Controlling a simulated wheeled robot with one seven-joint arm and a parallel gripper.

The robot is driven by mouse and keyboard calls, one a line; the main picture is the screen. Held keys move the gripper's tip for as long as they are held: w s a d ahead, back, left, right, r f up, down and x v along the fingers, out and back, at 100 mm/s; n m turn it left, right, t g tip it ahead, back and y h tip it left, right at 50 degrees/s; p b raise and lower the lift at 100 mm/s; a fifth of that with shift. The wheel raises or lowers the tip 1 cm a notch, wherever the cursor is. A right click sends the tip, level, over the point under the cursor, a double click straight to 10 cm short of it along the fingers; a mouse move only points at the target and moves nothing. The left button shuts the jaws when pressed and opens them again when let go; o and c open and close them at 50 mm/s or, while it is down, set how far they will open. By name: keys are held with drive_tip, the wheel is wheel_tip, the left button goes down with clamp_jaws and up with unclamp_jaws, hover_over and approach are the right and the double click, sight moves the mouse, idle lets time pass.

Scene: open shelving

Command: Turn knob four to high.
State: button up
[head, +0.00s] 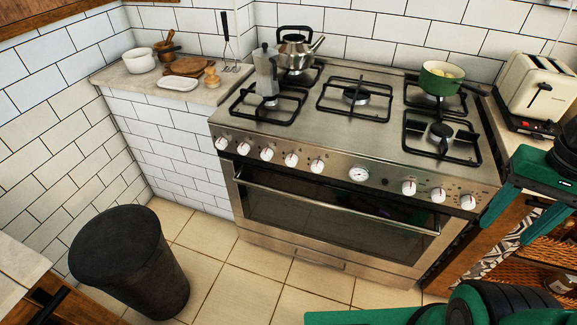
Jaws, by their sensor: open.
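A stainless steel stove (300,120) stands against the tiled wall, with a row of white knobs with red marks along its front panel. Counting from the left, the fourth knob (291,160) sits between the third knob (267,154) and the fifth knob (317,166). A larger dial (359,174) is right of these, with more knobs (438,195) farther right. No knob numbers are readable, and the exact pointer angles are too small to tell. Green and black parts of my arm show at the right and bottom right, apart from the knobs.
An oven handle (330,205) runs below the knobs. A moka pot (265,72), a kettle (297,50) and a green pan (440,78) stand on the burners. A toaster (535,92) is at the right. A dark bin (128,258) stands left; the tiled floor before the stove is clear.

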drive_tip(key=w+a+f+n+t+h, duration=0.1)
drive_tip(key=w+a+n+t, duration=0.15)
drive_tip(key=w+a, duration=0.45)
drive_tip(key=w+a+f+n+t, duration=0.1)
drive_tip(key=w+a+f+n, duration=0.15)
drive_tip(key=w, duration=0.85)
drive_tip(key=n+t+h, duration=0.3)
drive_tip(key=n+t, duration=0.7)
drive_tip(key=t, duration=0.4)
approach(290, 163)
drive_tip(key=x, duration=0.8)
drive_tip(key=shift+w, duration=0.25)
